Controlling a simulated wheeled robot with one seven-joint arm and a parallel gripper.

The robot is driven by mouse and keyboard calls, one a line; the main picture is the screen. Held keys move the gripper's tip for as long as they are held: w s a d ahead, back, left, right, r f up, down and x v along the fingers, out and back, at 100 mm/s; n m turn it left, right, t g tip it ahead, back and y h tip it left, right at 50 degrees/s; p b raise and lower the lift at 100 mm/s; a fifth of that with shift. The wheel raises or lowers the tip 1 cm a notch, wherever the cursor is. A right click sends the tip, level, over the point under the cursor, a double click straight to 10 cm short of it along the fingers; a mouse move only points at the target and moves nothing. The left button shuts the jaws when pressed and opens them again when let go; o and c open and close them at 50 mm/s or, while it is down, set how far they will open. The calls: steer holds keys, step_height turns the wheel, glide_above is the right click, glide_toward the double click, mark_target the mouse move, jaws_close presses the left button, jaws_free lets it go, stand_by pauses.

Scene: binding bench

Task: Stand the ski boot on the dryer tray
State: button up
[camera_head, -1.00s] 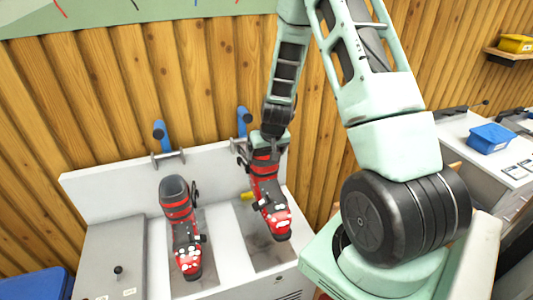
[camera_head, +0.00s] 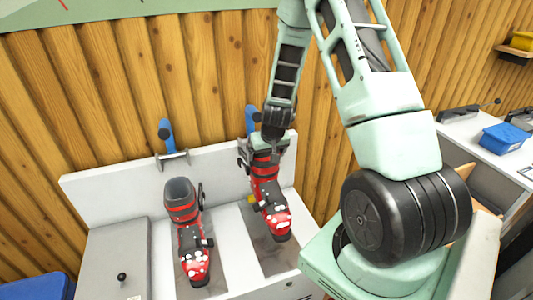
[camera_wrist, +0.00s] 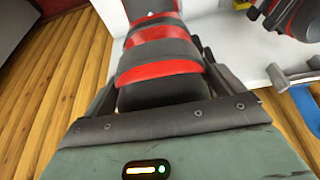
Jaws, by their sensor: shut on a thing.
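A red and black ski boot (camera_head: 268,190) is held at its upper cuff by my gripper (camera_head: 268,148), which is shut on it. The boot is upright, toe toward the camera, over or on the right grey panel (camera_head: 277,258) of the white dryer unit. I cannot tell whether its sole touches. A matching boot (camera_head: 187,236) stands on the left grey panel of that unit. In the wrist view the held boot's red and black cuff (camera_wrist: 160,58) fills the space ahead of my jaws; its lower part is hidden. The other boot (camera_wrist: 296,18) shows at upper right.
Two blue-handled clamps (camera_head: 167,136) stand at the unit's white back panel (camera_head: 110,195). A grey box with a black knob (camera_head: 122,277) is at left. A blue bin (camera_head: 500,137) sits on the right counter. A wooden wall is behind.

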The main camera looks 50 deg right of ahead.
mark_target(267, 181)
steer(key=shift+w+f+b, duration=0.1)
steer(key=shift+f+b, duration=4.15)
steer(key=shift+f, duration=1.4)
steer(key=shift+f+b, duration=0.3)
steer(key=o, duration=1.7)
steer(key=shift+f, duration=0.1)
steer(key=v, duration=1.7)
steer(key=shift+s+r, duration=0.2)
steer(key=shift+r, duration=0.1)
